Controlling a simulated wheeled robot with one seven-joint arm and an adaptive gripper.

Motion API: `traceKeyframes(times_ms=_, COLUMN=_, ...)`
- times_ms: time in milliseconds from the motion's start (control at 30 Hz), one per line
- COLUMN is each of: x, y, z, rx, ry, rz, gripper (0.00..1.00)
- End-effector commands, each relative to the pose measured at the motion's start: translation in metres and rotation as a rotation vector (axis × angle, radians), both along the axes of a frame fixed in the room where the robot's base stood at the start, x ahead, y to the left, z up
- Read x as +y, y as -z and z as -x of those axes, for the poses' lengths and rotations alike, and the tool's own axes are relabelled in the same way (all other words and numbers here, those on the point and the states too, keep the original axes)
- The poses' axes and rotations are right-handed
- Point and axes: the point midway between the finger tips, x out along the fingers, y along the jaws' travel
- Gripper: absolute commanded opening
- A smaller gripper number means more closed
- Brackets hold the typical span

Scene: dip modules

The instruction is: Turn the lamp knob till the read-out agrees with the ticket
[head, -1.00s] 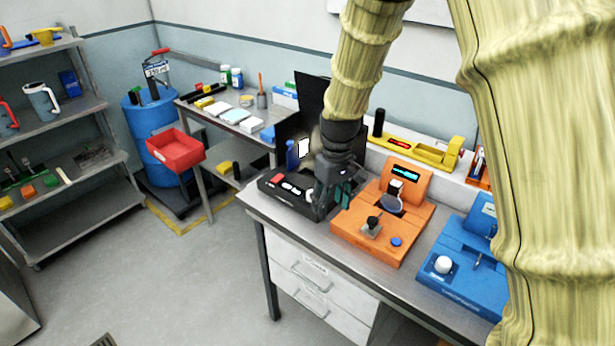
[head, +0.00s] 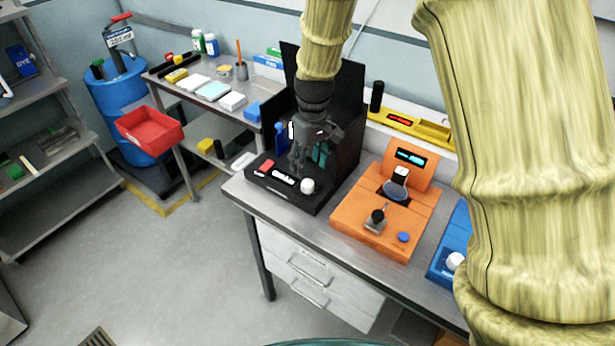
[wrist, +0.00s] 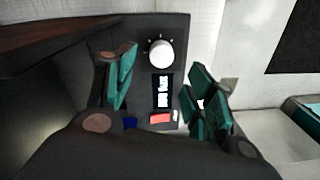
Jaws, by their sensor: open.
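The black lamp module (head: 290,198) stands at the left end of the bench. Its white lamp knob (head: 307,186) is at the front right of its top. The lit read-out (head: 284,177) is beside the knob, with a red button (head: 266,166) further left; its digits are too small to read surely. My gripper (head: 310,158) is open over the module, behind the knob. In the wrist view, the knob (wrist: 160,53) and read-out (wrist: 163,92) show between the spread teal fingers (wrist: 163,88), with nothing held. The ticket cannot be made out clearly behind my gripper.
An orange module (head: 345,218) with a black knob stands just right of the lamp module, and a blue module (head: 443,268) beyond it. A tall black panel (head: 350,105) rises behind the lamp module. A red bin (head: 150,131) is to the left.

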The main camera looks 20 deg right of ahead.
Motion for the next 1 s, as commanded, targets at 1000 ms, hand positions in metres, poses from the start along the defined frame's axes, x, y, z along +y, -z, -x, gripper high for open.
traceKeyframes(times_ms=1000, x=0.004, y=0.066, z=0.002, rx=-0.001, ry=0.0, rz=0.0, gripper=0.54)
